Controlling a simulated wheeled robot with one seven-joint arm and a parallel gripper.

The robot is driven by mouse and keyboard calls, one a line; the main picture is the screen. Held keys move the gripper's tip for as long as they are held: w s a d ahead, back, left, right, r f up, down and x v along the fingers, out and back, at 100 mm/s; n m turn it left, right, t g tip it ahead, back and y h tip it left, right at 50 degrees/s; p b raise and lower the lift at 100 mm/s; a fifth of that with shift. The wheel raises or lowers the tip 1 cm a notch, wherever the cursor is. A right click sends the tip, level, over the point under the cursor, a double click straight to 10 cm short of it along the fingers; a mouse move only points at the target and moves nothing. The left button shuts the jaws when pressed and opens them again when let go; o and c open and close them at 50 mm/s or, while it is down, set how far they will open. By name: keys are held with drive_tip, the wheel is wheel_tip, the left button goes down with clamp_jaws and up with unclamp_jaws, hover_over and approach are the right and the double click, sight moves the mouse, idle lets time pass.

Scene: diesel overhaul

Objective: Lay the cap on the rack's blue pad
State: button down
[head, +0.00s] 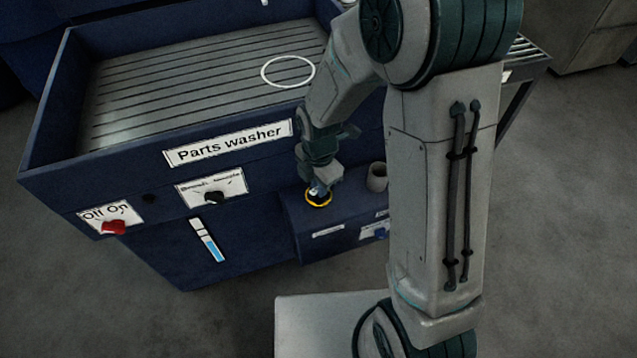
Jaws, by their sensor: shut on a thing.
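My gripper (319,188) points down at the low dark-blue box on the front of the parts washer. It is shut on the cap, a small part mostly hidden by the fingers. A yellow ring (318,204) shows right below the fingertips, at the box top. I cannot tell whether the cap sits in this ring or is just above it. I cannot make out a rack with a blue pad.
The parts washer (90,165) has a slatted basin with a white ring mark (288,71), a red switch (113,227) and a black knob (214,197). A small grey cup (377,177) stands right of my gripper. A slatted surface (522,47) shows behind my arm. Floor at right is clear.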

drive_tip(key=shift+r+p, duration=0.55)
drive_tip(key=shift+r, duration=0.25)
drive_tip(key=shift+r, duration=0.1)
wheel_tip(320, 180, up, 3)
drive_tip(key=p, duration=0.2)
drive_tip(key=shift+p, duration=0.35)
